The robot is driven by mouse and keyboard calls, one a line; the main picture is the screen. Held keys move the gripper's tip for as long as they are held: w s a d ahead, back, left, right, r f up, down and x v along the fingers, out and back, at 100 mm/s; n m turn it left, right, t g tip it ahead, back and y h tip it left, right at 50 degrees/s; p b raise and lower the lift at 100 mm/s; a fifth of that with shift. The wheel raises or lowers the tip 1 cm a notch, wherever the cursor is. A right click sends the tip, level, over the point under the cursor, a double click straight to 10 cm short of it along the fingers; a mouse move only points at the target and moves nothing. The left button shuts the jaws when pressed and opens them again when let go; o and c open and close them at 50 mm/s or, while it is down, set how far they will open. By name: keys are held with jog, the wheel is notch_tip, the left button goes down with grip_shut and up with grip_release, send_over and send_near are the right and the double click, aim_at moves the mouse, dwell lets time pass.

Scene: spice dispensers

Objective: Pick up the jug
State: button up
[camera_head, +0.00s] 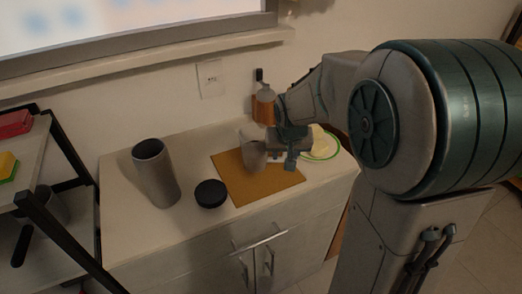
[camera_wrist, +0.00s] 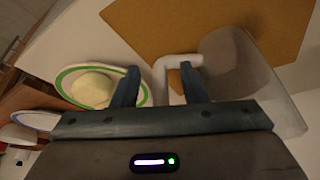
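The jug (camera_head: 252,154) is a pale, see-through vessel with a white handle. It stands upright on the brown board (camera_head: 229,183) on the counter. In the wrist view the jug (camera_wrist: 243,68) is at the right, and its handle (camera_wrist: 162,76) shows between my two fingers, nearer the right one. My gripper (camera_head: 283,150) is to the right of the jug in the head view. In the wrist view my gripper (camera_wrist: 160,84) has its fingers apart, with no visible grip on the handle.
A grey cylinder (camera_head: 157,175) and a black round container (camera_head: 211,193) stand left of the board. A green-rimmed plate (camera_head: 333,144) with a pale yellow item is at the right. A brown-and-grey dispenser (camera_head: 264,105) is behind. A dark-framed shelf (camera_head: 60,150) is at far left.

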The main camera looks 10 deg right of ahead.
jog(key=shift+c, duration=0.3)
grip_shut()
jog(key=shift+r, duration=0.25)
